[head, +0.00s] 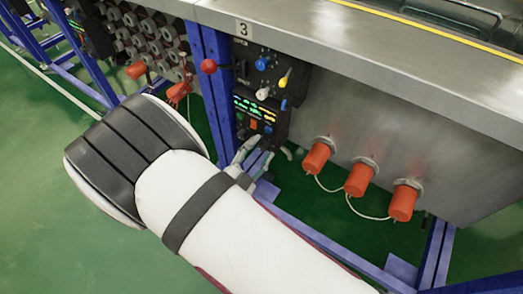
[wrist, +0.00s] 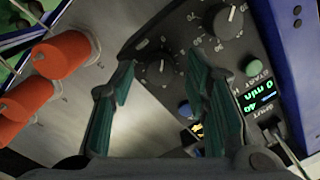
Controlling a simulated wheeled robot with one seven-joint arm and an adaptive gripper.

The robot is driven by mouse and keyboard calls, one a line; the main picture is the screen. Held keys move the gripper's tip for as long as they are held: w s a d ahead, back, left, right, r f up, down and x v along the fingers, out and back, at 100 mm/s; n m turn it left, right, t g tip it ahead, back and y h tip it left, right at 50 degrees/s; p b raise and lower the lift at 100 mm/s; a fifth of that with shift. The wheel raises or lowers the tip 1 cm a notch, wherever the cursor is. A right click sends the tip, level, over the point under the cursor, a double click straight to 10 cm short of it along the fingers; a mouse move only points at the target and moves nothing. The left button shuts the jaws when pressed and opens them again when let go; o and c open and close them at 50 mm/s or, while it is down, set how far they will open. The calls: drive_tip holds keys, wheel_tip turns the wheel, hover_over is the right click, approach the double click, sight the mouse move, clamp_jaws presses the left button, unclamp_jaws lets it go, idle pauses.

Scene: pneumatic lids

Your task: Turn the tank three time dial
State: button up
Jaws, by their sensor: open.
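The tank three control panel (head: 262,110) sits under the "3" plate (head: 243,28), beside a blue post. In the wrist view the dark panel carries a black dial (wrist: 160,69) with a white pointer mark and a scale, and a second dial (wrist: 229,22) with numbers at the upper right. I cannot read which one is the time dial. A lit display (wrist: 262,97) reads "0 min". My gripper (wrist: 160,76) is open, its teal-padded fingers on either side of the lower-left dial; contact cannot be told. In the head view my arm leads to the panel's lower part.
Orange-capped fittings (head: 317,157) with white cords stick out of the grey tank wall; they also show in the wrist view (wrist: 66,54). A green button (wrist: 252,66) and a blue button (wrist: 186,110) lie near the fingers.

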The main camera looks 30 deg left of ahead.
clamp_jaws()
drive_tip(key=shift+m, duration=0.3)
drive_tip(key=m+p, duration=0.1)
drive_tip(key=m, duration=0.4)
drive_tip(key=shift+s+f+m, duration=0.1)
drive_tip(key=shift+m, duration=0.2)
drive_tip(key=m, duration=0.6)
drive_tip(key=shift+m+t+h, duration=0.3)
drive_tip(key=m, duration=0.3)
drive_tip(key=shift+a+f+m, duration=0.1)
drive_tip(key=shift+m, duration=0.3)
drive_tip(key=m, duration=0.4)
drive_tip(key=shift+h, duration=0.3)
drive_tip(key=m, duration=0.7)
drive_tip(key=shift+h, duration=0.3)
